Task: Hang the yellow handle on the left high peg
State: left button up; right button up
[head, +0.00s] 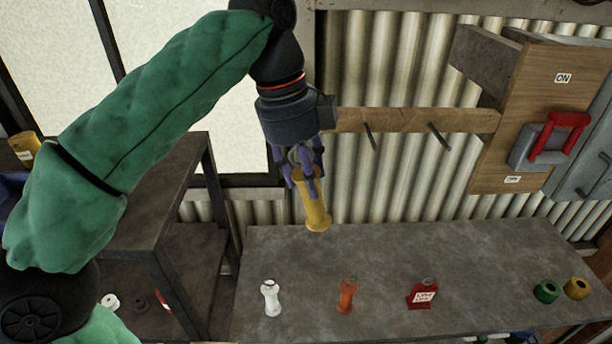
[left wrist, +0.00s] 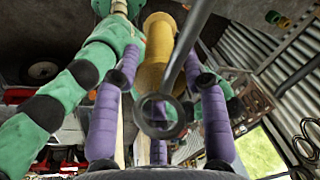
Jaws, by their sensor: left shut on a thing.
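My left gripper (head: 308,182) is shut on the upper part of the yellow handle (head: 317,212), which hangs nearly upright with its flared end down, above the bench's back edge. The handle also shows between purple fingers in the left wrist view (left wrist: 156,55). The wooden rail (head: 408,120) carries two dark pegs: the left peg (head: 370,137) is a little right of the gripper, and another peg (head: 438,136) is farther right. The rail's left end is hidden by the gripper. In the wrist view a grey rod with a ring-like end (left wrist: 160,117) crosses the handle; contact is unclear. My right gripper is not seen.
Green (head: 546,291) and yellow (head: 577,288) rings lie right. A switch board (head: 537,105) with a red lever projects at right.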

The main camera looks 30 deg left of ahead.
pick_arm(q)
jog(key=shift+w+a+f+p, duration=0.1)
jog(key=shift+w+a+f, duration=0.1)
jog(key=shift+w+a, duration=0.4)
jog(key=shift+w+a+f+p, duration=0.1)
jog(key=shift+w+a+f, duration=0.15)
jog(key=shift+w, duration=0.55)
jog(key=shift+w+a+f+p, duration=0.1)
jog(key=shift+w+a+f, duration=0.05)
jog(key=shift+w+a, duration=0.45)
jog(key=shift+w+d, duration=0.1)
jog(key=shift+w, duration=0.05)
jog(key=o, duration=1.3)
